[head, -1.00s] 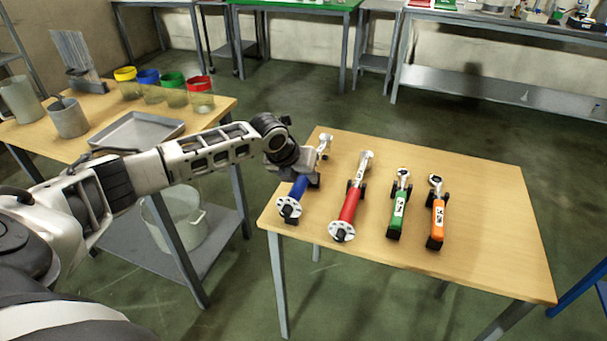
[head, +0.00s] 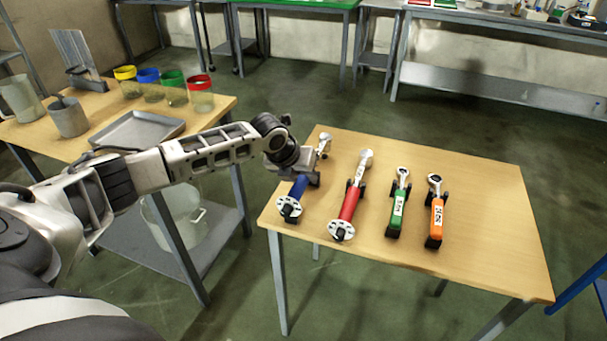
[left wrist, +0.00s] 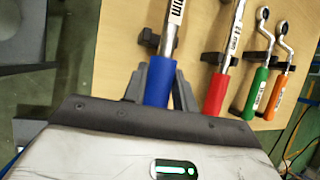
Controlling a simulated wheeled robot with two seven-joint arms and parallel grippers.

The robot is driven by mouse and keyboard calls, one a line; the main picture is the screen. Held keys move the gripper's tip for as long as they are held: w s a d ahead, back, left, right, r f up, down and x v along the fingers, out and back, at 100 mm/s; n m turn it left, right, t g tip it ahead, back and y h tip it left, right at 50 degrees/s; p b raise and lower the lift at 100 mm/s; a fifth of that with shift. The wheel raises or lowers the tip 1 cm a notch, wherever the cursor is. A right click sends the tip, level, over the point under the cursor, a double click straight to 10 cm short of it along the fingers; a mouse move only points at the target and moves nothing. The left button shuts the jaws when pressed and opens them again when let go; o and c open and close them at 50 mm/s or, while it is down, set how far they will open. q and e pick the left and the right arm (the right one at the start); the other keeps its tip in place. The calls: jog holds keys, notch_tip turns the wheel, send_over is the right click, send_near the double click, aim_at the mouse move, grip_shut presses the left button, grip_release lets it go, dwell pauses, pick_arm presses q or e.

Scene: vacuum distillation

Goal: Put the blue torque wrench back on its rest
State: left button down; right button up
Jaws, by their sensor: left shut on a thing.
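The blue torque wrench (head: 298,187) is at the left end of the wooden table, its ratchet head pointing to the back and its round end disc to the front. My left gripper (head: 308,175) is shut on its blue handle; the left wrist view shows the handle (left wrist: 158,82) between the two fingers (left wrist: 160,88). A black rest (left wrist: 150,38) shows by the wrench's shaft in the left wrist view. I cannot tell whether the wrench sits fully in it, as my gripper hides part of it in the head view. My right gripper is not in view.
A red wrench (head: 350,202), a green one (head: 397,208) and an orange one (head: 437,215) lie on rests to the right. The table's right part (head: 495,225) is clear. A side table at left holds a tray (head: 137,130) and jars.

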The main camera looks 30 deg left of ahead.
pick_arm(q)
jog(key=shift+w+f+b, duration=0.1)
jog(key=shift+f+b, duration=0.25)
jog(key=shift+f, duration=0.1)
jog(key=shift+f+b, duration=0.3)
jog(key=shift+f, duration=0.55)
jog(key=c, duration=1)
grip_release()
jog(key=shift+c, duration=0.2)
jog(key=shift+s+f, duration=0.2)
jog(key=shift+f, duration=0.1)
jog(key=v, duration=1.6)
jog(key=shift+r, duration=0.2)
jog(key=shift+d+f, duration=0.1)
jog(key=shift+d, duration=0.05)
